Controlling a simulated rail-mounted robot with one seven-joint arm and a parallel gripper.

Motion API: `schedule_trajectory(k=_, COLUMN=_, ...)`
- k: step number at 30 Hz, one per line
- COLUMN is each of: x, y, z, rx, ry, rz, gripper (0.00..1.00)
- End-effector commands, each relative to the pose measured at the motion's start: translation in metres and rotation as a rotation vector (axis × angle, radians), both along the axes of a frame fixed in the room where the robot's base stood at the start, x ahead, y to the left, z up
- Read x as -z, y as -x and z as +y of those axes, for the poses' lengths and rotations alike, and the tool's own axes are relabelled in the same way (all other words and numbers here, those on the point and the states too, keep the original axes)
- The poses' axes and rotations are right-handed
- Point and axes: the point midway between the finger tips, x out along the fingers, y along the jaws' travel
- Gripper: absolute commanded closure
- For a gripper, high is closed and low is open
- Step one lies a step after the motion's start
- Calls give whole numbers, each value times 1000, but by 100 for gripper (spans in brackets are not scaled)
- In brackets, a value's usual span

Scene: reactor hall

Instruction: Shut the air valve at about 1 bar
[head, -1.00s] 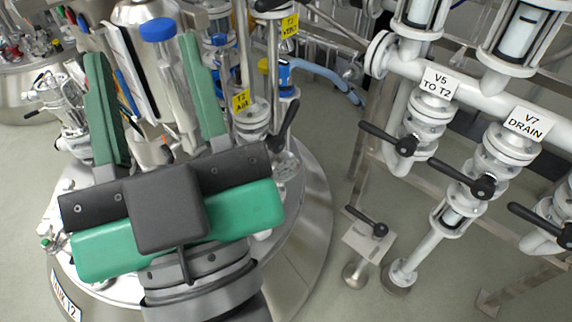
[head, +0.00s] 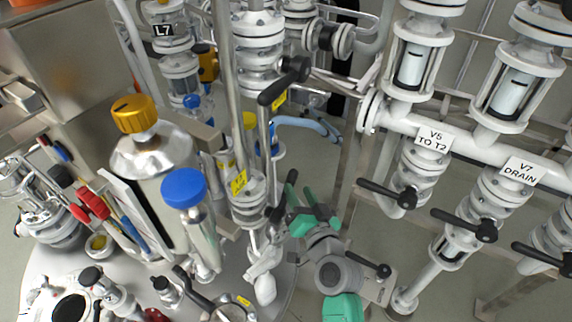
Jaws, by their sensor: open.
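A yellow label (head: 239,182), its text too small to read now, hangs on a white flanged valve fitting (head: 248,210) on the vessel lid. In the earlier head view this label reads "T2 AIR". A dark lever lies just right of this fitting, mostly lost behind or beside my gripper. No readable pressure gauge shows.
A second black lever (head: 285,80) crosses a yellow label higher up. Blue-capped (head: 184,188) and yellow-capped (head: 134,113) cylinders stand left. Open floor shows between vessel and pipes.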

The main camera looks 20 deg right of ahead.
Motion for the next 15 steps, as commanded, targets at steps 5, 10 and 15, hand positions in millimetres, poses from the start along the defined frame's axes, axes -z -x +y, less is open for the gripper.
schedule_trajectory(k=5, x=0, y=-30, z=0, rx=-3, ry=6, rz=-2, gripper=58)
schedule_trajectory(k=10, x=1, y=-60, z=-1, rx=-4, ry=5, rz=-1, gripper=58)
schedule_trajectory(k=15, x=0, y=-75, z=-2, rx=-3, ry=4, rz=-1, gripper=58)
